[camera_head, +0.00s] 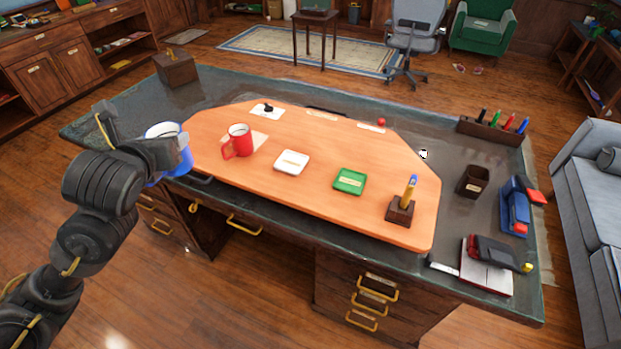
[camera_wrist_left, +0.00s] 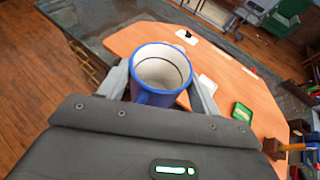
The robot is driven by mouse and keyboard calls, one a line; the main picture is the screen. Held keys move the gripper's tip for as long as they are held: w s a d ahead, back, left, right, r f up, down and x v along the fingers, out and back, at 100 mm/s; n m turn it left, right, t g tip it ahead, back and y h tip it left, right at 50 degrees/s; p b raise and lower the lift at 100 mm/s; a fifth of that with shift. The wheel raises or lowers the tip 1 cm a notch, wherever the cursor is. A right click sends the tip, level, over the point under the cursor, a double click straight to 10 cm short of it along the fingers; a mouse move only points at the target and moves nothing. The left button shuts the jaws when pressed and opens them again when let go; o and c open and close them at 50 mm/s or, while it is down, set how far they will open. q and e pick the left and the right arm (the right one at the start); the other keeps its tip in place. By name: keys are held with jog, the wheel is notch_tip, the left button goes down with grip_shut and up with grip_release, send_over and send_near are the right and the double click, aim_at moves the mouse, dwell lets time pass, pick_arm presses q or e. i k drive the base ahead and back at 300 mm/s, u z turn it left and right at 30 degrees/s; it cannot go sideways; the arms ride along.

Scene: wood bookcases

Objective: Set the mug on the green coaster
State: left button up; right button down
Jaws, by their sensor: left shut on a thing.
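A blue mug (camera_head: 180,158) with a white inside is held by my left gripper (camera_head: 172,150) at the left end of the orange desk mat. In the left wrist view the blue mug (camera_wrist_left: 160,75) sits upright between the two fingers of my left gripper (camera_wrist_left: 166,90), which are shut on it. A red mug (camera_head: 239,140) stands on the mat to the right of it. The green coaster (camera_head: 349,181) lies on the mat right of centre, with nothing on it. It also shows in the left wrist view (camera_wrist_left: 242,112). My right gripper is not in view.
A white coaster (camera_head: 291,162) lies between the red mug and the green coaster. A wooden pen stand (camera_head: 400,210) is right of the green coaster. The orange mat (camera_head: 310,200) is otherwise fairly clear at its front.

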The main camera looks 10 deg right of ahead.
aim_at(347, 188)
jog(key=u, duration=1.8)
jog(key=k, duration=1.7)
jog(key=z, duration=2.3)
jog(key=i, duration=0.5)
